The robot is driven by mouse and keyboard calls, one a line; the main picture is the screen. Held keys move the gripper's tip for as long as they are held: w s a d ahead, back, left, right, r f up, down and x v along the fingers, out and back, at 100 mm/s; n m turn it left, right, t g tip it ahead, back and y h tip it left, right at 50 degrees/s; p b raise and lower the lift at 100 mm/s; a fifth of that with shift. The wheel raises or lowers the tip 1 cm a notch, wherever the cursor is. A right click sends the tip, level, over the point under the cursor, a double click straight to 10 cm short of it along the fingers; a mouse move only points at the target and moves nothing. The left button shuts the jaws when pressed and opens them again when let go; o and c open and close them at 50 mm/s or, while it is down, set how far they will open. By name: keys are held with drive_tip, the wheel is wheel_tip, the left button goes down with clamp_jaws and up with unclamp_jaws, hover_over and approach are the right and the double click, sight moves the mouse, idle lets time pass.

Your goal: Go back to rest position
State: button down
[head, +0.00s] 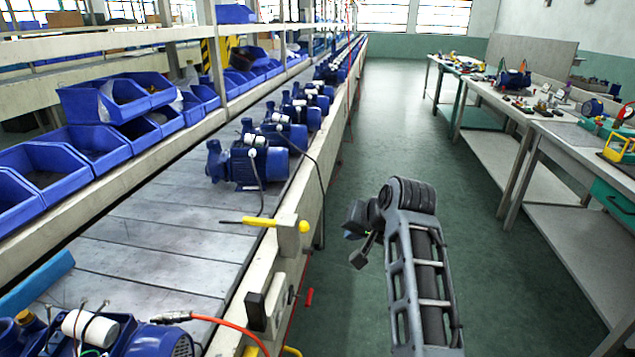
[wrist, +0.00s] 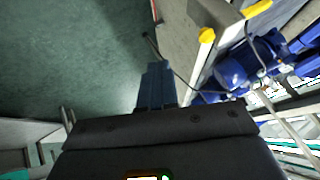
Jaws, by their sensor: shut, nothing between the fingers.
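My gripper (head: 360,258) hangs over the open green floor, to the right of the conveyor's edge in the head view. My forearm is in front of most of it, so only a small dark part shows. In the wrist view my gripper (wrist: 155,68) has its fingers together with nothing between them. It points toward the floor and touches nothing that I can see.
The conveyor (head: 150,235) carries several blue pumps (head: 248,164). A yellow screwdriver (head: 262,222) and a black cable (head: 316,190) are at its edge. Blue bins (head: 60,165) line the left. Workbenches (head: 570,135) stand right. The aisle floor (head: 400,110) is clear.

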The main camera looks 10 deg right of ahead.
drive_tip(key=s+d+f+n+t+h, duration=0.1)
drive_tip(key=s+d+f+t+h, duration=0.15)
drive_tip(key=s+d+f, duration=0.85)
drive_tip(key=s+d+f+n+t+h, duration=0.1)
drive_tip(key=s, duration=0.7)
drive_tip(key=s+d+f+n, duration=0.1)
drive_tip(key=s+f, duration=0.1)
drive_tip(key=s, duration=0.6)
drive_tip(key=s+a+r+n+t, duration=0.1)
drive_tip(key=s+r, duration=0.1)
drive_tip(key=s, duration=0.6)
drive_tip(key=s+a+r+t, duration=0.1)
drive_tip(key=s+r, duration=0.1)
drive_tip(key=s, duration=0.6)
drive_tip(key=s+a+r+t, duration=0.1)
drive_tip(key=s+a+r, duration=0.4)
drive_tip(key=s+r, duration=0.7)
drive_tip(key=shift+s+r+y, duration=0.4)
drive_tip(key=shift+s+y, duration=0.05)
drive_tip(key=shift+s, duration=0.25)
drive_tip(key=shift+t, duration=0.25)
